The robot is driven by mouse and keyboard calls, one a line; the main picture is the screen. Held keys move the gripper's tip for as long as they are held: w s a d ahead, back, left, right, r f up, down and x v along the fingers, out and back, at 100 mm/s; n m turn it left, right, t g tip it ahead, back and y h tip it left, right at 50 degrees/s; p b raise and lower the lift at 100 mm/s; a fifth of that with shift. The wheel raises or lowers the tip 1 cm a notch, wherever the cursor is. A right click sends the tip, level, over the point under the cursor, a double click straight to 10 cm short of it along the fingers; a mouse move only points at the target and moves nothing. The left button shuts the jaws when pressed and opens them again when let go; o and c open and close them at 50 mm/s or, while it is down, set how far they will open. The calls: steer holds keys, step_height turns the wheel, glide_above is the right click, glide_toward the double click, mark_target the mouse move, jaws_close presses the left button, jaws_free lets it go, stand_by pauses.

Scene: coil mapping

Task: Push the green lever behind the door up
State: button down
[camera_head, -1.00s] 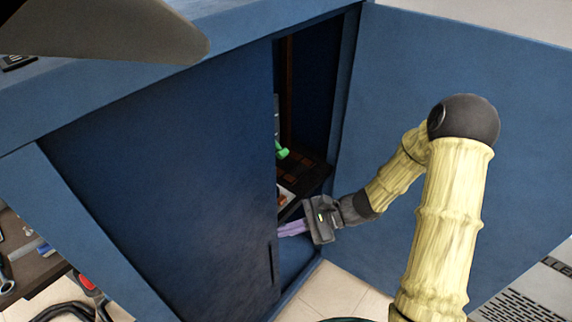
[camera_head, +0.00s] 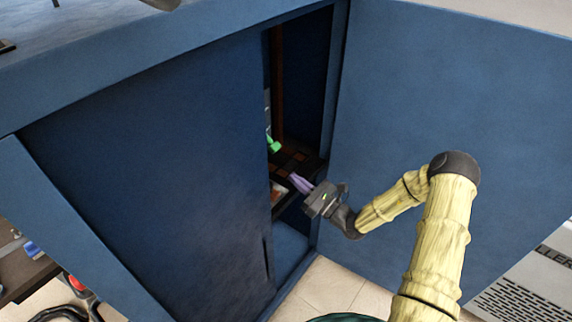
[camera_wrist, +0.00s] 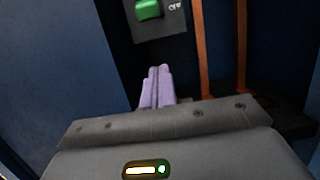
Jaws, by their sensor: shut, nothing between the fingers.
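The green lever (camera_head: 273,145) shows in the narrow opening of the blue cabinet, just past the edge of the blue door (camera_head: 160,190). In the wrist view the green lever (camera_wrist: 148,9) is at the top, on a grey panel (camera_wrist: 160,22) marked with partly legible letters. My gripper (camera_head: 298,182) is at the opening, its purple fingers pointing inward, below and to the right of the lever. In the wrist view the fingers (camera_wrist: 158,88) are together, empty, and apart from the lever, which sits above them.
A blue panel (camera_head: 450,130) stands open at the right of the opening. A dark shelf (camera_head: 300,160) lies inside, below the lever. Brown vertical strips (camera_wrist: 200,50) stand right of the grey panel. The floor (camera_head: 320,285) before the cabinet is clear.

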steer(key=w+a+r+p, duration=0.3)
steer(key=w+a+r, duration=0.1)
steer(key=a+r, duration=0.1)
steer(key=shift+w+a+r, duration=0.15)
steer(key=shift+a+r, duration=0.1)
steer(key=shift+r, duration=0.2)
stand_by(0.5)
